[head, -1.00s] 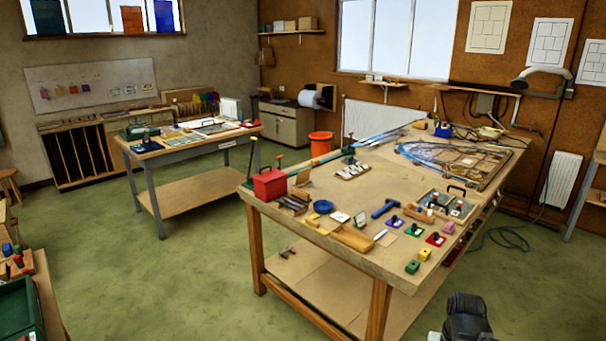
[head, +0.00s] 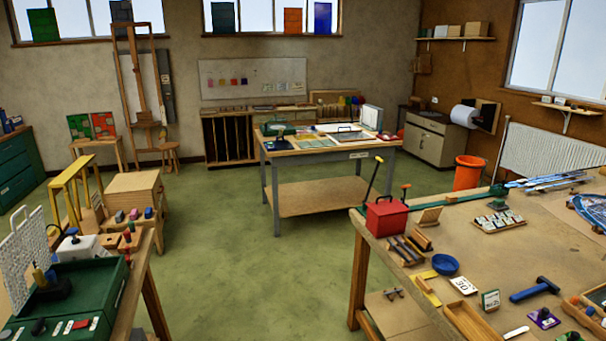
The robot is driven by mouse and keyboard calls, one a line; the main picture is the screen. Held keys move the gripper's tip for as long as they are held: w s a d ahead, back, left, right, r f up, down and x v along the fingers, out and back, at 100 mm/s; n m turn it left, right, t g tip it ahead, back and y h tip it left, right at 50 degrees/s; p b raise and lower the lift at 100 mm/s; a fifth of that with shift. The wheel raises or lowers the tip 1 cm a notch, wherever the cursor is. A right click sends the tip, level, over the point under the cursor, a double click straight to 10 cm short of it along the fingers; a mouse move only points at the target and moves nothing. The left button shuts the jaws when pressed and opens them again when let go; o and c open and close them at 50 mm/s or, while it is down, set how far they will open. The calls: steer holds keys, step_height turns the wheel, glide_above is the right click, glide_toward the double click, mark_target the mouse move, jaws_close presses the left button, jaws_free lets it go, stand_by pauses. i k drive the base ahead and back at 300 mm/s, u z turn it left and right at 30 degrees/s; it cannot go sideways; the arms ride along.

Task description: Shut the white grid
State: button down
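A white grid (head: 21,258) stands raised, tilted a little off upright, at the left edge of the head view. Whether the grid is hinged to the unit cannot be made out. Dark knobbed parts and several small pale tags are on the unit. My gripper is not in view.
The left bench (head: 143,262) also holds a white block and small coloured blocks. The big wooden table (head: 520,240), with a red box (head: 386,215) and tools, fills the right. Green floor is open between them. A back table (head: 350,150) bears an upright white panel (head: 372,117).

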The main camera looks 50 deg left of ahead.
mark_target(34, 237)
steer(key=u, duration=2.3)
steer(key=i, duration=1.35)
steer(key=u, duration=3.45)
steer(key=i, duration=0.55)
steer(key=z, duration=0.15)
